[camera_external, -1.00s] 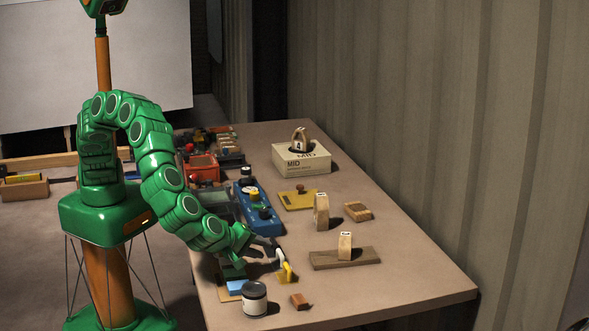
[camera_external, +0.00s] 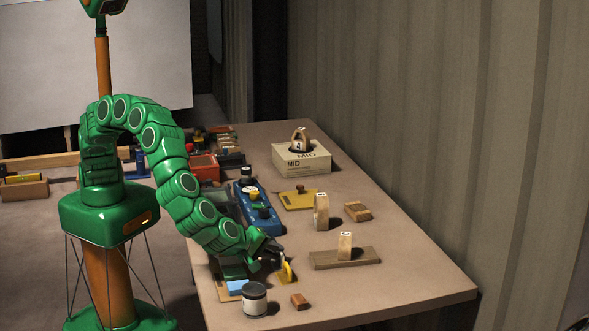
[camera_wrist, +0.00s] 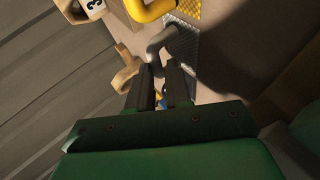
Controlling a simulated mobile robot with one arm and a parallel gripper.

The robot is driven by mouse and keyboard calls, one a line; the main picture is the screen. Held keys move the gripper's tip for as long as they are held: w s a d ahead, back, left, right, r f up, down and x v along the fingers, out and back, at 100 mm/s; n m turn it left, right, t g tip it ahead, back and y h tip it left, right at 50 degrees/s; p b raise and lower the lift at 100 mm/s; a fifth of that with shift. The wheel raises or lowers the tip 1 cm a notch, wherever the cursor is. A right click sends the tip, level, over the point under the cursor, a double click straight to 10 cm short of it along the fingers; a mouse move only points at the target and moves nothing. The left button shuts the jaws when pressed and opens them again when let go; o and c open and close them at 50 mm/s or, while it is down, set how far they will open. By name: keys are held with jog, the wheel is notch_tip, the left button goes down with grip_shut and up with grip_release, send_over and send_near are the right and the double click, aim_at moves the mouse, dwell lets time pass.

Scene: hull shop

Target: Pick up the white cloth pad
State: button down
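In the wrist view, a light grey bent handle (camera_wrist: 176,39) rises from a grey textured pad (camera_wrist: 181,52). This may be the white cloth pad, but its colour is unclear in the shadow. My gripper (camera_wrist: 161,72) has both dark fingers at the near end of this handle, with a narrow gap between them. I cannot tell whether they grip the handle or only straddle it. In the external view my gripper (camera_external: 276,258) is low over the near part of the table, beside a yellow handle (camera_external: 288,270). My gripper and arm hide the grey handle there.
The yellow handle is close by in the wrist view too (camera_wrist: 150,9). A blue box (camera_external: 259,209) lies behind. The table's right front (camera_external: 400,292) is clear.

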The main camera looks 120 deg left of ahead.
aim_at(273, 263)
dwell(0.4)
jog(key=shift+r, duration=0.45)
notch_tip(273, 263, up, 2)
jog(key=shift+r, duration=0.1)
jog(key=s+r, duration=0.9)
jog(key=s, duration=0.5)
jog(key=shift+a+r, duration=0.2)
jog(key=shift+r, duration=0.2)
